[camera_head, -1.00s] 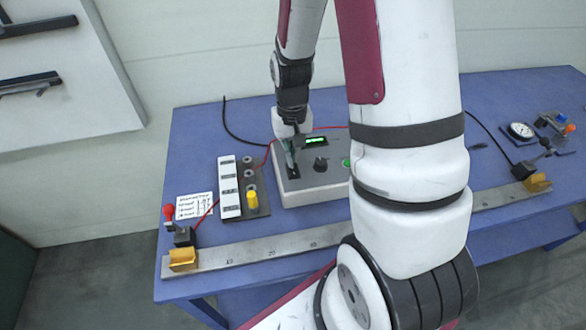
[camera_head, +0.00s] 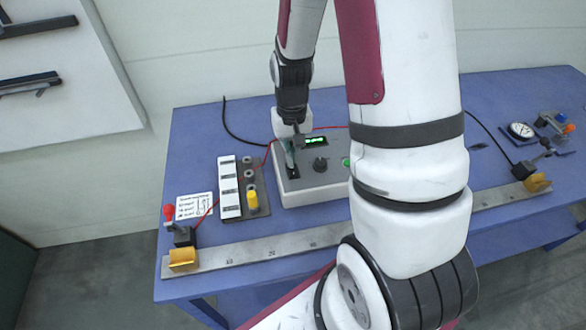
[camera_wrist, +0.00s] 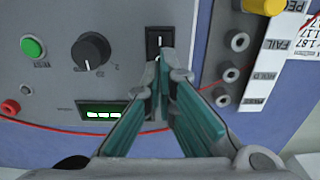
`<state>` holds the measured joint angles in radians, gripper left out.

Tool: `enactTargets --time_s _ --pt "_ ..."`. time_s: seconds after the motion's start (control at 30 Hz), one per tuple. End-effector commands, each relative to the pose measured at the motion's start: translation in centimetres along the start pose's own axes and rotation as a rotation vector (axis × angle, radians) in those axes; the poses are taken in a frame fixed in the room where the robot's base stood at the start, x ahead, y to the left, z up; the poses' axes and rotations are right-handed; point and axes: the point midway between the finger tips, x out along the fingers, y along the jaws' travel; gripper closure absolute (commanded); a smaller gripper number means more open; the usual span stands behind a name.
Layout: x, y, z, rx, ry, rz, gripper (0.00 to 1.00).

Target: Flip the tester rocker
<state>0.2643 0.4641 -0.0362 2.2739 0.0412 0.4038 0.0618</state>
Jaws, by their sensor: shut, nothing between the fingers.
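The tester is a grey box (camera_head: 322,184) on the blue table, with a lit green display (camera_head: 315,141), a black knob and a green button. Its black rocker (camera_wrist: 158,40) shows at the top middle of the wrist view, just beyond my fingertips. My gripper (camera_wrist: 161,68) is shut and empty, its teal fingers meeting at the near edge of the rocker. I cannot tell whether they touch it. In the head view my gripper (camera_head: 290,160) points down at the left part of the panel, and its fingers partly cover the rocker there.
Left of the tester stand a white label strip (camera_head: 229,187), several sockets and a yellow plug (camera_head: 252,200). A steel ruled bar (camera_head: 255,247) runs along the front with gold clamps. A dial gauge (camera_head: 520,130) sits at the right.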

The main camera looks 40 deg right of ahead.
Motion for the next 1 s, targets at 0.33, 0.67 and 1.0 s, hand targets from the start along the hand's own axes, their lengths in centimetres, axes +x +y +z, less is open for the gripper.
enactTargets --time_s 0.33,0.67,1.0 --pt "0.5 0.0 0.0 0.0 -0.002 0.0 1.0" --pt "1.0 0.0 0.0 0.0 -0.001 0.0 1.0" --pt "1.4 0.0 0.0 0.0 0.0 0.0 1.0"
